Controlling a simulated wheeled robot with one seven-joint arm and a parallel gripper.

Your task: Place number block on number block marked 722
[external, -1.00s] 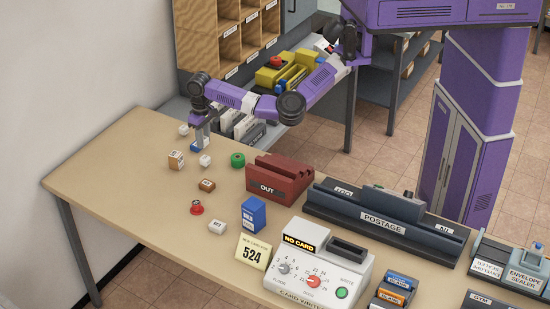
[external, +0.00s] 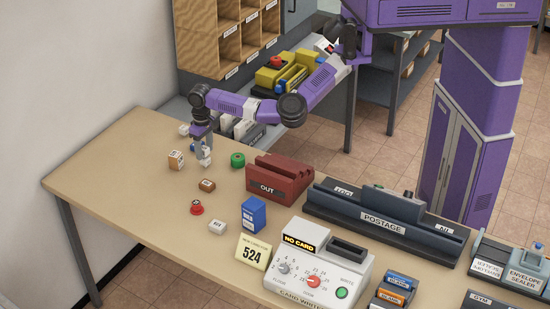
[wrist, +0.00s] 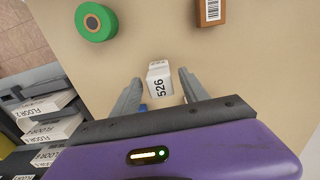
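My gripper (external: 206,160) points down at the far left part of the table, over a small white block (external: 205,162). In the wrist view my gripper (wrist: 160,88) is open, with one finger on each side of this white block (wrist: 159,78); the block reads 526. Gaps show between it and the fingers. Other small blocks stand near: a tan one (external: 176,160), a brown one (external: 207,185), a white one (external: 184,130) and a white one nearer the front (external: 217,227). I cannot read 722 on any block.
A green roll (external: 238,160) stands just right of my gripper, and a red OUT holder (external: 279,180) beyond it. A red knob-like piece (external: 197,208) and a blue box (external: 253,214) are nearer the front. The table's left part (external: 110,180) is clear.

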